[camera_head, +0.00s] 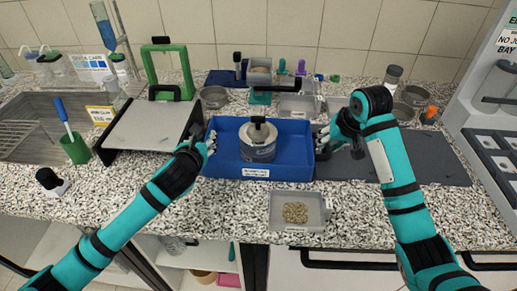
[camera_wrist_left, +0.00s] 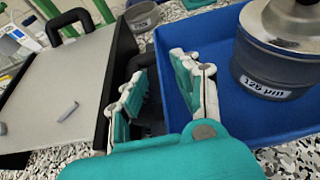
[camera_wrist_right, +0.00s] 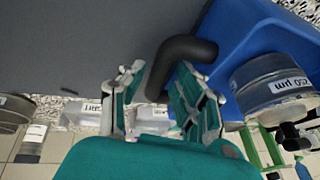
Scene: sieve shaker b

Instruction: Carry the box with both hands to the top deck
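The blue box (camera_head: 225,160) sits on the speckled counter with a labelled round sieve stack (camera_head: 258,145) inside it. My left gripper (camera_head: 208,144) is at the box's left side. In the left wrist view its fingers (camera_wrist_left: 160,100) are apart, with a black handle (camera_wrist_left: 147,64) partly hidden between them. My right gripper (camera_head: 326,139) is at the right side. In the right wrist view its fingers (camera_wrist_right: 157,95) are apart on either side of a black handle (camera_wrist_right: 180,60) of the box. Which surface is the top deck is not clear.
A grey-topped platform (camera_head: 147,126) with black sides stands close on the left. A dark grey mat (camera_head: 430,165) lies to the right. A tray (camera_head: 276,222) of grains is in front of the box. Pans, a green stand (camera_head: 185,75) and small equipment stand behind.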

